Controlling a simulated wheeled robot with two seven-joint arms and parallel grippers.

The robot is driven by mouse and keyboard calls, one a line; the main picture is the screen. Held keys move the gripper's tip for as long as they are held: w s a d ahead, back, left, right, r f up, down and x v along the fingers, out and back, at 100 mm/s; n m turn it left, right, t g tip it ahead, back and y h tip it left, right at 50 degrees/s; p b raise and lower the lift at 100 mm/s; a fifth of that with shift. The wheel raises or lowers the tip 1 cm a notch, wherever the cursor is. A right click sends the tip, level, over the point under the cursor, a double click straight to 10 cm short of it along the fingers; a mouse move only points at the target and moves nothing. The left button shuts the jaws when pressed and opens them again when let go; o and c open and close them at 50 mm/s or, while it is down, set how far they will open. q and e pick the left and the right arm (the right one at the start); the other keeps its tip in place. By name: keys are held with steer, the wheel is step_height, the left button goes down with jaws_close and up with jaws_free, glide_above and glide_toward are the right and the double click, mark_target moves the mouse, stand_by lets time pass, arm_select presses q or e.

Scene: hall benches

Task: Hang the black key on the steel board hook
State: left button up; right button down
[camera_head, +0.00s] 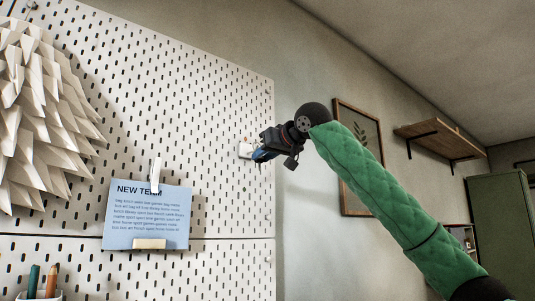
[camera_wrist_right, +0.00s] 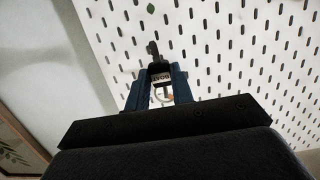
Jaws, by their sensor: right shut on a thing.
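In the head view my right gripper (camera_head: 260,153) is close to the right edge of the white perforated board (camera_head: 225,95). In the right wrist view the blue fingers of my right gripper (camera_wrist_right: 160,82) are shut on a dark piece with pale lettering and a ring below it. A slim dark part, which looks like the black key (camera_wrist_right: 152,49), sticks out past the fingertips towards the board. A small white piece (camera_head: 245,148) shows beside the fingertips; I cannot tell whether it is a hook mount. I cannot clearly make out the steel hook. My left gripper is out of view.
A blue notice (camera_head: 147,218) is clipped to the board left of my gripper. A spiky white paper piece (camera_head: 40,115) sticks out at the far left, above a pencil cup (camera_head: 38,295). A framed picture (camera_head: 352,150) and a wooden shelf (camera_head: 440,142) are on the right wall.

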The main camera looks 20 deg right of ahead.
steer(key=shift+w+a+f, duration=0.2)
steer(key=shift+w+f, duration=0.2)
steer(key=shift+w, duration=0.25)
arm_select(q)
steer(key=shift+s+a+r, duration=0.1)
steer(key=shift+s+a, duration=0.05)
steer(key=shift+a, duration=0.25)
arm_select(e)
steer(key=shift+w+f, duration=0.15)
steer(key=shift+f, duration=0.2)
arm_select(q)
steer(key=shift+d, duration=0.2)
arm_select(e)
steer(key=c, duration=1.1)
jaws_free()
